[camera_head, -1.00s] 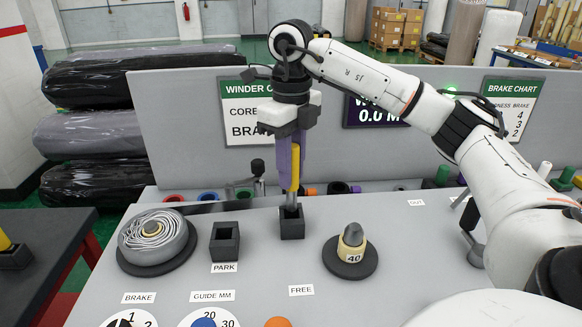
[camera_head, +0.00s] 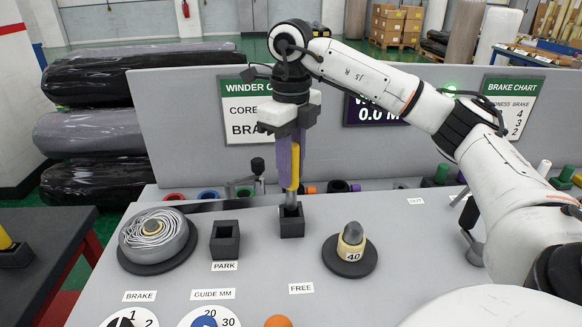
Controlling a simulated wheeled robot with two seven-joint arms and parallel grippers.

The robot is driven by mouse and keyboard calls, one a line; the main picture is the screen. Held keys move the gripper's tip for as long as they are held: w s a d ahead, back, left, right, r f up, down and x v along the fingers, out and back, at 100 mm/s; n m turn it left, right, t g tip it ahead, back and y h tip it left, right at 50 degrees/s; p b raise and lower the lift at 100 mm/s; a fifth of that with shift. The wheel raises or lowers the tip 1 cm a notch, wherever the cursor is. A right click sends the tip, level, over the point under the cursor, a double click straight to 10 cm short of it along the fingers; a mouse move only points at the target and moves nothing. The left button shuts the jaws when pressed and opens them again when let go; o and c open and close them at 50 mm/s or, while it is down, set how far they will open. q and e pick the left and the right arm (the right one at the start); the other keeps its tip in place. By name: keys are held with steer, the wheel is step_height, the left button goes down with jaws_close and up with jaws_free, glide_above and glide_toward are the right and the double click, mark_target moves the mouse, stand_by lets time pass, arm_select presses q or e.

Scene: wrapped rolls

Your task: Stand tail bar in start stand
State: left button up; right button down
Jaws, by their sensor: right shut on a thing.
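The tail bar (camera_head: 294,170) is upright, with a yellow upper part and a grey lower end. My right gripper (camera_head: 290,165), with purple fingers, is shut on its yellow part from above. The bar's lower end is at the mouth of a dark square stand (camera_head: 292,224) in the middle of the bench. It appears to be inside, but how deep and whether it touches the bottom is hidden. A second dark square stand (camera_head: 225,243), behind the PARK label, is empty. My left gripper is out of view.
A wound grey roll (camera_head: 178,243) sits on a round base at left. A cone-topped core marked 40 (camera_head: 351,243) stands at right. Dials and knobs line the bench's front. A grey panel with charts rises behind. Bare bench lies between the stands and labels.

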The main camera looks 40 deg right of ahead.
steer(key=shift+r, duration=0.1)
steer(key=shift+f+b, duration=1.4)
steer(key=shift+f, duration=1.25)
steer(key=c, duration=1.4)
jaws_free()
step_height(320, 180, up, 10)
steer(key=p, duration=0.3)
steer(key=shift+r, duration=0.2)
